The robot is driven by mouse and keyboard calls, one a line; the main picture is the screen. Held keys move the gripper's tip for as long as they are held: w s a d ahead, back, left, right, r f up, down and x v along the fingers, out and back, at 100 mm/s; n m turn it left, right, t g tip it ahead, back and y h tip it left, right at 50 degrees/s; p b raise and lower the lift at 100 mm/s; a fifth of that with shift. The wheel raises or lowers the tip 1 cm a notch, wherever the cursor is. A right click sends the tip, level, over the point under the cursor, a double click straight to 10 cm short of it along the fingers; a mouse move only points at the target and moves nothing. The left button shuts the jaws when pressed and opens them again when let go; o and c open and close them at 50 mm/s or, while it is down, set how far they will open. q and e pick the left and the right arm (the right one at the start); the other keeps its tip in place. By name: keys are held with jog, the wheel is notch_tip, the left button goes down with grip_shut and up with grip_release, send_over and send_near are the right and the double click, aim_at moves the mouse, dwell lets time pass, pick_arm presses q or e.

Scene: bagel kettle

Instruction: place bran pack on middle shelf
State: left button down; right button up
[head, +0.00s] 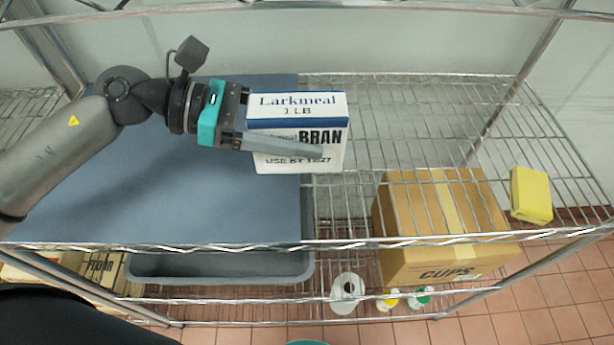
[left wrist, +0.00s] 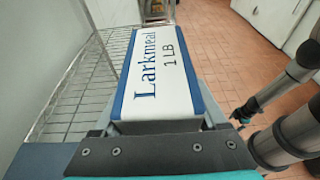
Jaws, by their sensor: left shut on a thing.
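The bran pack (head: 298,107) is a white and blue box lettered "Larkmeal 1 LB" and "BRAN". My left gripper (head: 285,145) is shut on it, with a grey finger across its front face. The pack is upright over the wire shelf (head: 400,110), at the right edge of a blue-grey mat; I cannot tell whether it touches the shelf. In the left wrist view the pack's labelled top (left wrist: 160,75) fills the space beyond the gripper (left wrist: 160,140).
A blue-grey mat (head: 200,210) covers the shelf's left part. A yellow block (head: 530,194) sits at the right end. Below are a cardboard cups box (head: 430,265), a grey bin (head: 220,268), a white roll (head: 347,290) and small bottles.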

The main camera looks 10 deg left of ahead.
pick_arm(q)
jog(key=shift+f, duration=0.2)
notch_tip(320, 180, down, 5)
jog(key=shift+f, duration=2.25)
pick_arm(e)
jog(key=shift+w+a, duration=0.25)
jog(key=shift+w, duration=0.1)
pick_arm(q)
jog(key=shift+f+b, duration=0.35)
jog(key=shift+b, duration=0.2)
grip_release()
pick_arm(e)
jog(key=shift+f, duration=0.45)
jog(key=shift+r, duration=0.15)
